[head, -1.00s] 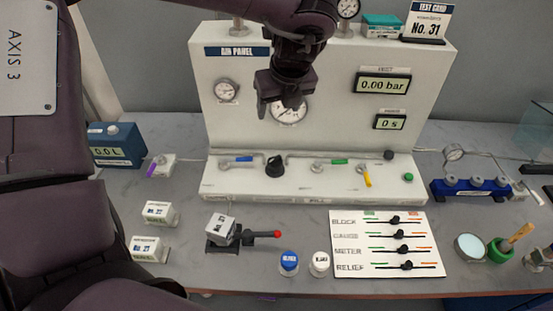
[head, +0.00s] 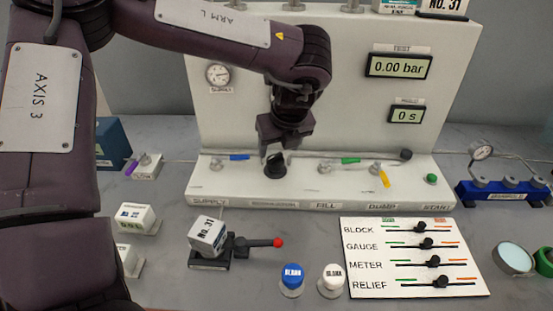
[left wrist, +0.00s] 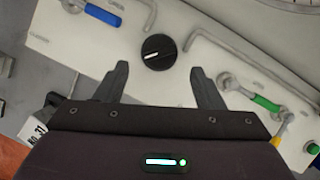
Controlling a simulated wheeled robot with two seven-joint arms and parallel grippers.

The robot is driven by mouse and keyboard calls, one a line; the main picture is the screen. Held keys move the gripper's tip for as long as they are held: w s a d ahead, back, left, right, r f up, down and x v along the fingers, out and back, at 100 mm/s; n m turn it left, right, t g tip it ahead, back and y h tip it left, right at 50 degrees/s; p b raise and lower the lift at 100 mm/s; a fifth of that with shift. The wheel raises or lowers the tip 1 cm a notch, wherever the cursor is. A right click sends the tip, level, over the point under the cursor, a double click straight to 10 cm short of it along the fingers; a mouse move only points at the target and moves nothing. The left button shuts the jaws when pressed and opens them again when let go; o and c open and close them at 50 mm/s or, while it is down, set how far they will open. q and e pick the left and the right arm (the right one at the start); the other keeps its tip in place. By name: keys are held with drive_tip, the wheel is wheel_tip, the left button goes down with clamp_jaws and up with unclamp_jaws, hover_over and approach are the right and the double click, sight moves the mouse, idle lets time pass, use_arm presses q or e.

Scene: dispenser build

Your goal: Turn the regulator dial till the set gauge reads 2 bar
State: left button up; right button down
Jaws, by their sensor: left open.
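The regulator dial is a black round knob (head: 275,166) on the ledge of the white air panel (head: 360,120). It also shows in the left wrist view (left wrist: 158,52), with a white pointer line. My left gripper (head: 277,150) points down just above the dial in the head view. In the left wrist view my left gripper (left wrist: 160,85) is open, its two fingers apart, with the dial beyond and between them, not gripped. The set gauge's face is hidden behind my left arm in the head view; only a sliver of a dial shows at the left wrist view's top edge. My right gripper is out of view.
A blue-handled valve (head: 238,157) is left of the dial, and a green-handled valve (head: 350,160) and yellow-handled valve (head: 384,177) are to its right. A block clamp with a red-tipped lever (head: 277,243) stands in front. The slider board (head: 365,287) lies at front right.

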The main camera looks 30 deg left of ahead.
sight(276, 157)
use_arm(q)
drive_tip(key=shift+p+x, duration=0.45)
drive_tip(key=shift+x, duration=2.25)
drive_tip(key=c, duration=1)
